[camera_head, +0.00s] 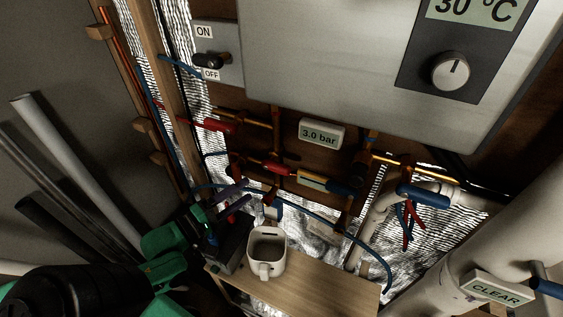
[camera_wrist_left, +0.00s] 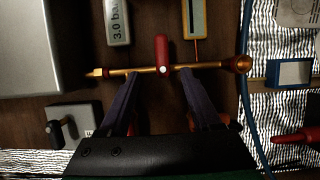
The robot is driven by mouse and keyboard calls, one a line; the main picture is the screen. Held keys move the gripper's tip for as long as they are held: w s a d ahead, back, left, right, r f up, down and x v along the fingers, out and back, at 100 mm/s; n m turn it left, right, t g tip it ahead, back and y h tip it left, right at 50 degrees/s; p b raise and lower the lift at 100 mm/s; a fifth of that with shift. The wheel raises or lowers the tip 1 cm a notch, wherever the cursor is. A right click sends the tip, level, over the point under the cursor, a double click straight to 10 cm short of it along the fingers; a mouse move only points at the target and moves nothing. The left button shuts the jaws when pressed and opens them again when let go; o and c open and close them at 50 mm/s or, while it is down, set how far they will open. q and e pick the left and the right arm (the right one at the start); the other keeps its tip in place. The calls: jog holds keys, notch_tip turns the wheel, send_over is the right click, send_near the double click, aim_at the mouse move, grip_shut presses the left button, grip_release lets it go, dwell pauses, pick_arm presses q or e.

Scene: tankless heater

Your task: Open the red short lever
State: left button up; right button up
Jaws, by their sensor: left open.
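The red short lever (camera_wrist_left: 162,53) is a small red handle on a brass pipe. In the left wrist view it stands across the pipe, ahead of and between my fingertips. In the head view the lever (camera_head: 278,168) sits below and left of the 3.0 bar gauge. My left gripper (camera_head: 240,197) has purple fingers and a dark body. In the wrist view the gripper (camera_wrist_left: 158,75) is open, its fingers spread either side of the lever, near the pipe. I cannot tell whether they touch the pipe. My right gripper is not in view.
The heater (camera_head: 360,60) overhangs the pipes. The ON/OFF switch box (camera_head: 230,72) is at upper left. A white mug (camera_head: 267,250) stands on a wooden shelf (camera_head: 330,287) beside my gripper. A blue hose crosses below.

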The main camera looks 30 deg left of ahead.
aim_at(278, 172)
pick_arm(q)
jog(key=b+x, duration=0.2)
jog(key=b, duration=0.2)
jog(key=b+x, duration=0.3)
jog(key=b, duration=0.1)
jog(key=b+x, duration=0.3)
jog(key=b, duration=0.1)
jog(key=shift+d+f, duration=0.3)
jog(key=shift+f, duration=0.05)
jog(key=shift+w+d+r+p, duration=0.2)
jog(key=shift+w+r+p, duration=0.2)
jog(key=shift+w+p, duration=0.35)
jog(key=x, duration=0.4)
jog(key=shift+d+f, duration=0.15)
jog(key=shift+f, duration=0.1)
jog(key=shift+c, duration=1.2)
grip_shut()
